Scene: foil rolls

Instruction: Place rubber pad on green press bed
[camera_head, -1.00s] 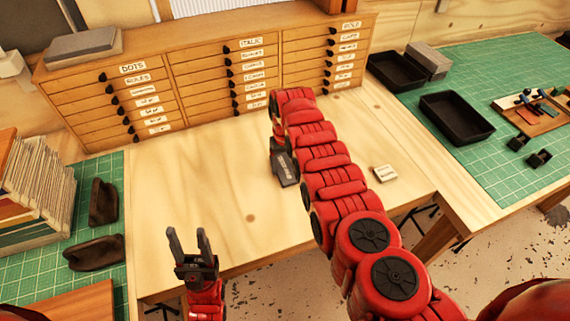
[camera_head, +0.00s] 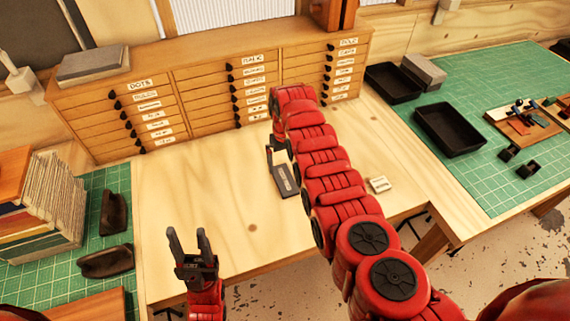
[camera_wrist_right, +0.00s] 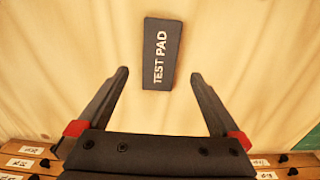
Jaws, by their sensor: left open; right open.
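The rubber pad is a dark grey rectangle marked TEST PAD (camera_wrist_right: 161,53). It lies flat on the pale wooden table, and also shows in the head view (camera_head: 286,182), partly beside my right arm. My right gripper (camera_wrist_right: 159,75) is open and empty above the table, with its fingertips on either side of the pad's lower end in the wrist view. In the head view my arm mostly hides this gripper. My left gripper (camera_head: 189,243) is open and empty near the table's front edge. I cannot make out a distinct green press bed.
A labelled drawer cabinet (camera_head: 203,95) stands along the back. A small pale block (camera_head: 380,184) lies right of my right arm. Green gridded mats lie at left (camera_head: 122,181) and right (camera_head: 500,85), the right one with black trays (camera_head: 449,129). The table's left half is clear.

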